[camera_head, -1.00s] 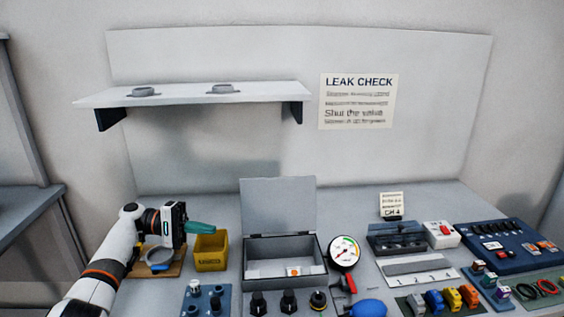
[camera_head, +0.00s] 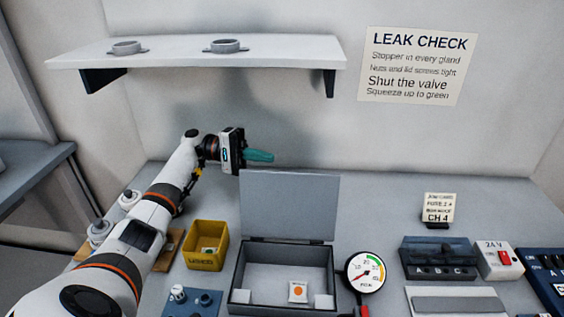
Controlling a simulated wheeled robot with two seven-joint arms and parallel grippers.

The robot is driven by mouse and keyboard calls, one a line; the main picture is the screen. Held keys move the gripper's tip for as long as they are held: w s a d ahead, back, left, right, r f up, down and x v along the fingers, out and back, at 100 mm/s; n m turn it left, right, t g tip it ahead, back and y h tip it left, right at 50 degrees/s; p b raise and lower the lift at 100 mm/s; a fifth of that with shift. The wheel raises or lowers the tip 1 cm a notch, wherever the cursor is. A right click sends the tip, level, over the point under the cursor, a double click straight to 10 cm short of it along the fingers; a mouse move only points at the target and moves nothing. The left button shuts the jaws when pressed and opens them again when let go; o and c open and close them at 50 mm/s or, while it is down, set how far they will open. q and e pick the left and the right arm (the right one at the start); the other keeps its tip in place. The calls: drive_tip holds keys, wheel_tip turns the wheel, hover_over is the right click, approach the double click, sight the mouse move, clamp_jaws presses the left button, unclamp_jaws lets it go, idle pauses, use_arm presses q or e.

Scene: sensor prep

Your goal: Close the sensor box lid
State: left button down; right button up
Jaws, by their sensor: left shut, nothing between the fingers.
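The sensor box (camera_head: 240,276) is a grey open box on the bench in the middle of the head view. Its lid (camera_head: 290,205) stands upright at the back edge, hinged open. Inside the box lies a small white item with an orange dot (camera_head: 298,291). My left gripper (camera_head: 268,156) is shut and empty, with teal fingers pointing right. It is in the air near the lid's upper left corner, seemingly higher than and behind the lid; the exact gap cannot be told. My right gripper is out of view.
A yellow bin (camera_head: 206,246) stands left of the box, and a blue block with knobs (camera_head: 190,302) in front of it. A pressure gauge (camera_head: 365,272) is close on the right. A shelf (camera_head: 200,52) hangs above. Grey devices (camera_head: 437,258) stand further right.

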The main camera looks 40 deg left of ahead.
use_arm(q)
drive_tip(key=s+d+p, duration=0.1)
drive_tip(key=d+p, duration=0.2)
drive_tip(key=d, duration=0.4)
drive_tip(key=shift+s+r, duration=0.25)
drive_tip(key=shift+s, duration=0.1)
drive_tip(key=shift+r, duration=0.1)
